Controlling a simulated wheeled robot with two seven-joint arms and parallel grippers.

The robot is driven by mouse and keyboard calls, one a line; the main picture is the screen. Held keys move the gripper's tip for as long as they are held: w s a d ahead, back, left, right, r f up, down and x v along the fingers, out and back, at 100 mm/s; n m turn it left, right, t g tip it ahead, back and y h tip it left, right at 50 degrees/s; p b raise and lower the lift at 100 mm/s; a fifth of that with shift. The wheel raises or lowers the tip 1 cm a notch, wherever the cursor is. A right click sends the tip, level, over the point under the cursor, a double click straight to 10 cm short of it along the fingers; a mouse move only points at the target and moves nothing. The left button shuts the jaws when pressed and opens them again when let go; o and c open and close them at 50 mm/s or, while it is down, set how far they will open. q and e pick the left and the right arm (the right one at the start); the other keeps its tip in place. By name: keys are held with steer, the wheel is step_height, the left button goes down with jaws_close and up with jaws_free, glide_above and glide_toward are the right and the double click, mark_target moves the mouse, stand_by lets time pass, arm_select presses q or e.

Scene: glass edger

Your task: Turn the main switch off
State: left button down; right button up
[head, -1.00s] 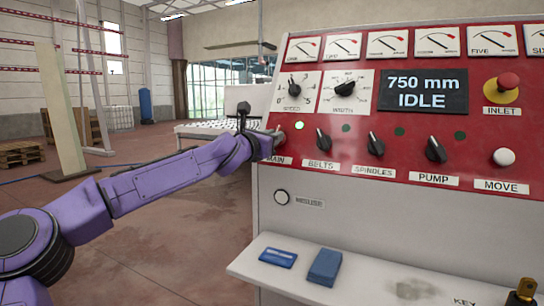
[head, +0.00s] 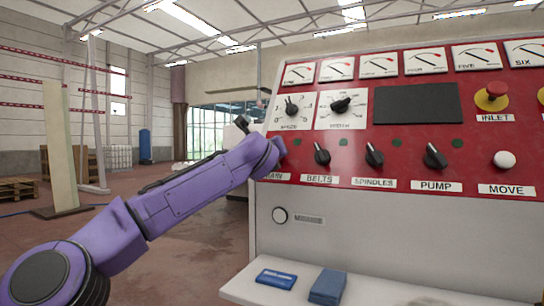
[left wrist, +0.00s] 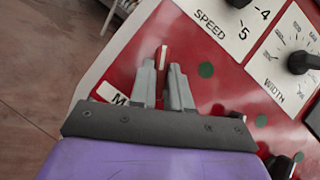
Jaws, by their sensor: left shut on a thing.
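The main switch (left wrist: 163,56) shows in the left wrist view as a small pale and red tip between my left fingers; the rest of it is hidden. My left gripper (left wrist: 166,72) is shut on it, with the wrist rolled at an angle to the panel. In the head view my left gripper (head: 276,155) is at the panel's left edge, covering the switch and part of the MAIN label (head: 274,176). The lamp (head: 297,142) beside it is dark green, unlit. The display (head: 416,104) is black and blank. My right gripper is not in view.
The BELTS (head: 322,154), SPINDLES (head: 374,155) and PUMP (head: 434,157) knobs sit to the right. The SPEED dial (head: 291,107) is above. A shelf below holds a blue box (head: 328,286) and a blue card-like item (head: 276,279). Open floor lies left.

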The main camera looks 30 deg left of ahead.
arm_select(q)
steer(key=shift+r, duration=0.1)
stand_by(0.4)
steer(key=c, duration=1.1)
jaws_free()
steer(key=shift+s, duration=0.1)
steer(key=b+v, duration=0.4)
steer(key=v, duration=0.6)
steer(key=shift+s, duration=0.2)
